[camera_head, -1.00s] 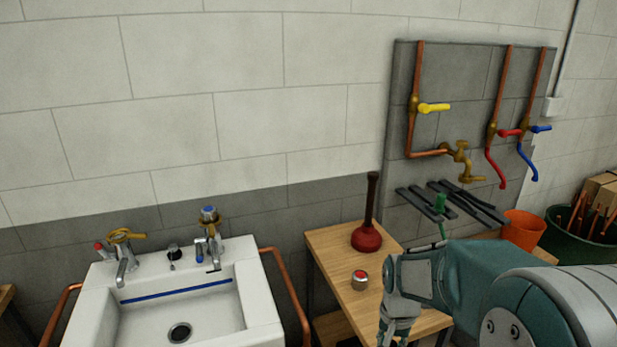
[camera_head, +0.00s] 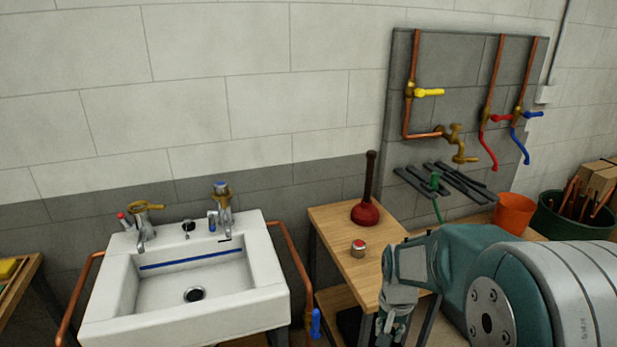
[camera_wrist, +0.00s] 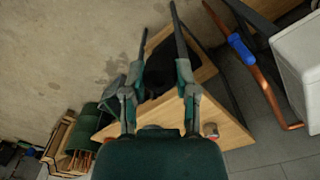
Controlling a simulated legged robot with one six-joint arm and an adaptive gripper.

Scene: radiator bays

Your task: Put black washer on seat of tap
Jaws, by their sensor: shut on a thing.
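My gripper (camera_head: 384,325) hangs low in front of the small wooden bench in the head view. In the wrist view its two dark fingers (camera_wrist: 160,72) reach up the picture with dark shapes between and behind them. I cannot make out the black washer or what the fingers hold. The white sink (camera_head: 130,325) is left of my gripper. It has a left tap (camera_head: 142,238) with a red end and brass parts, and a right tap (camera_head: 222,205) with a blue cap. I cannot tell whether either seat is bare.
A plunger (camera_head: 366,213) and a small red-topped tin (camera_head: 358,248) stand on the wooden bench (camera_head: 335,225). Copper pipes (camera_head: 297,262) flank the sink. A pipe board (camera_head: 450,80), dark bars (camera_head: 460,190), an orange bucket (camera_head: 514,210) and a green tub (camera_head: 572,222) are at right.

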